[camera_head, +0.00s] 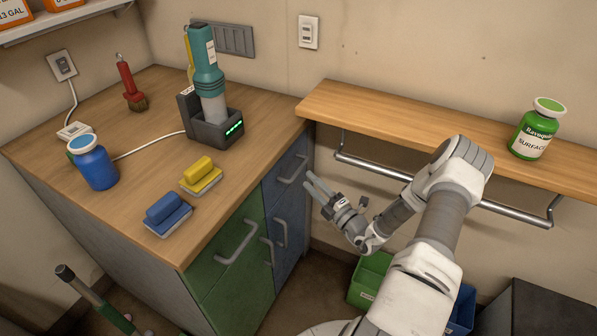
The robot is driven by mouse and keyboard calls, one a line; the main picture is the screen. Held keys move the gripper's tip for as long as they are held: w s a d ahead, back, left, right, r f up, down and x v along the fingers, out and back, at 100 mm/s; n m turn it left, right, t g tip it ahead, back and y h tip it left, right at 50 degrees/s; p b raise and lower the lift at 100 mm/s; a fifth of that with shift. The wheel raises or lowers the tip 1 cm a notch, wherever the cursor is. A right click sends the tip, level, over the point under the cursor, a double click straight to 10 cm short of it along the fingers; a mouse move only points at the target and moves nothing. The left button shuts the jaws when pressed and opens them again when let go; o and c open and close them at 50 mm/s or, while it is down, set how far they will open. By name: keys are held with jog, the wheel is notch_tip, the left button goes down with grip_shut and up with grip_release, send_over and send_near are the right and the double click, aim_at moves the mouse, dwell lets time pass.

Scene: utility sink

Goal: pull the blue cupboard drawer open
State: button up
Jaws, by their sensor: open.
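The blue cupboard (270,201) stands under the right end of the wooden counter. Its upper front is the blue drawer (279,172), which looks shut, with a grey bar handle (293,169). A blue front below has its own grey handle (282,232). My gripper (311,181) is open and empty, just right of the drawer handle, with its fingers pointing up and left toward it. The fingertips look close to the handle but not around it. I cannot tell the exact gap in depth.
A green cupboard (225,265) with grey handles adjoins on the left. The wooden shelf (410,125) with a metal rail (400,176) runs above and behind my arm. Green (366,278) and blue (463,308) bins stand on the floor below. Sponges, bottle and charger are on the counter.

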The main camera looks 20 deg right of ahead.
aim_at(298, 170)
jog(key=x, duration=0.6)
jog(key=shift+w+a+b, duration=0.1)
jog(key=shift+w+b, duration=0.15)
jog(key=shift+b, duration=0.05)
jog(key=shift+c, duration=0.2)
grip_shut()
dwell(0.9)
